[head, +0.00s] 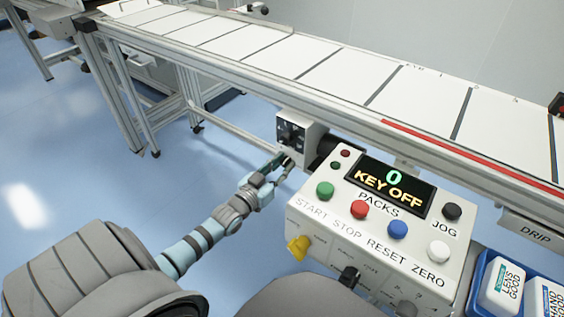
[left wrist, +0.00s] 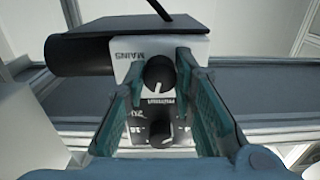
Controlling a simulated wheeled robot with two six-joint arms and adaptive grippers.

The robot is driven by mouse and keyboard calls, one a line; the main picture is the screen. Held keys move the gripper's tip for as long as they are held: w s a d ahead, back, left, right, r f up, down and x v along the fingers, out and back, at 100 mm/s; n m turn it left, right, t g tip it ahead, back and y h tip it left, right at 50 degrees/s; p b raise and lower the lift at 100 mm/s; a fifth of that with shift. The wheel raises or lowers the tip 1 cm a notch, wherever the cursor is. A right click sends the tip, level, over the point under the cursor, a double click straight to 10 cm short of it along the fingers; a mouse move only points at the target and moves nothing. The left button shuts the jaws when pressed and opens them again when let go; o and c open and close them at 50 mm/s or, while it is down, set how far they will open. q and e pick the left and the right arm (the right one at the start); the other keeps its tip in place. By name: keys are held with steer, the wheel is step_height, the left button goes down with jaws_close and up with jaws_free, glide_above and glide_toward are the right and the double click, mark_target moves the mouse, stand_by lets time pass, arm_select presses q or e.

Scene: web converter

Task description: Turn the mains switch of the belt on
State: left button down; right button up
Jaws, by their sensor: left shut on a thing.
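The mains switch is a round black knob (left wrist: 158,72) with a white pointer mark, on a pale box (left wrist: 125,65) lettered MAINS, which appears upside down in the left wrist view. The mark points down and slightly left there. In the head view the box (head: 312,137) hangs below the belt's front rail. My left gripper (head: 283,165) is at the box's lower front. In the left wrist view its two teal fingers (left wrist: 151,75) stand either side of the knob and are shut on it. My right gripper is not in view.
A control panel (head: 325,208) with coloured buttons stands right of the box. Its display (head: 390,187) reads 0 and KEY OFF. A yellow knob (head: 298,247) is on its front. The belt (head: 330,75) runs behind. A blue tray (head: 480,275) holds packs at right.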

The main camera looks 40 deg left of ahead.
arm_select(q)
steer(key=shift+r+m, duration=0.1)
steer(key=shift+m, duration=0.4)
steer(key=shift+m+p, duration=1.65)
steer(key=shift+m, duration=0.75)
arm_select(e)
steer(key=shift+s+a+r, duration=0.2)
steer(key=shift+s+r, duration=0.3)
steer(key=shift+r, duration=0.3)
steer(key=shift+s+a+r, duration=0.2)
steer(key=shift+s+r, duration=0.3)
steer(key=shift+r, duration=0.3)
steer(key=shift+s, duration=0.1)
arm_select(q)
steer(key=c, duration=1.3)
jaws_free()
steer(key=shift+c, duration=0.2)
